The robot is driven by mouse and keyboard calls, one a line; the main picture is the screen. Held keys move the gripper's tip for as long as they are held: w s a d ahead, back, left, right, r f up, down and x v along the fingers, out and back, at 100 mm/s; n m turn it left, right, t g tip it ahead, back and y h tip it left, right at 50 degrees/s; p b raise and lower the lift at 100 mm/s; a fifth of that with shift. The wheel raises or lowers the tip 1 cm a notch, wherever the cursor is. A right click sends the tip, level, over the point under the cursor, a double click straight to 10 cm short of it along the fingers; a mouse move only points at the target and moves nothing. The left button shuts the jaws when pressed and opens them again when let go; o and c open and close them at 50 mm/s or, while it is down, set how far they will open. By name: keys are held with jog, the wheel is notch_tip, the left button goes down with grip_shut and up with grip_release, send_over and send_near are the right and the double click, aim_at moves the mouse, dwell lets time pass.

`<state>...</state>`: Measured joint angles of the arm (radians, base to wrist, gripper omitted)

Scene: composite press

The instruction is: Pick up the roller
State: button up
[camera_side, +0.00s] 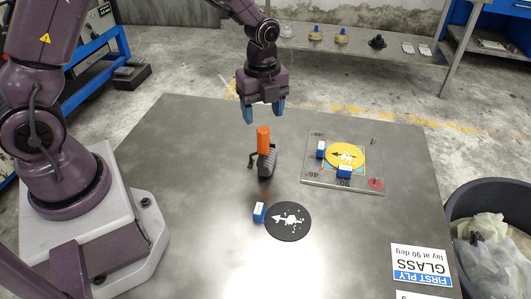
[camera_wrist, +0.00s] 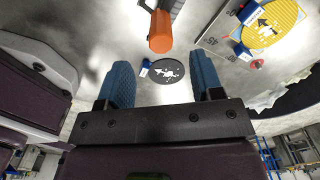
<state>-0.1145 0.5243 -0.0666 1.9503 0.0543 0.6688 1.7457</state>
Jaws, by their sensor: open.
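The roller has an upright orange handle (camera_side: 263,139) and a dark grey roller head (camera_side: 266,163) resting on the metal table. In the wrist view its orange handle (camera_wrist: 161,32) shows end-on at the top, ahead of the fingertips and between their lines. The head is partly cut off there by the top edge. My gripper (camera_side: 263,112) has two blue fingers, spread apart and empty, just above the top of the handle in the side view. The fingers also show in the wrist view (camera_wrist: 164,82), with nothing between them but table and a black disc beyond.
A black disc (camera_side: 288,222) with white marks lies in front, beside a small blue block (camera_side: 259,212). A plate (camera_side: 364,183) with a yellow disc (camera_side: 345,156) and blue blocks lies right. A GLASS card (camera_side: 420,265) and a bin (camera_side: 493,205) are further right. The table's left part is clear.

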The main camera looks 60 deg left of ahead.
aim_at(263, 129)
notch_tip(263, 129, down, 8)
jog(key=shift+r, duration=0.1)
dwell(0.4)
grip_shut()
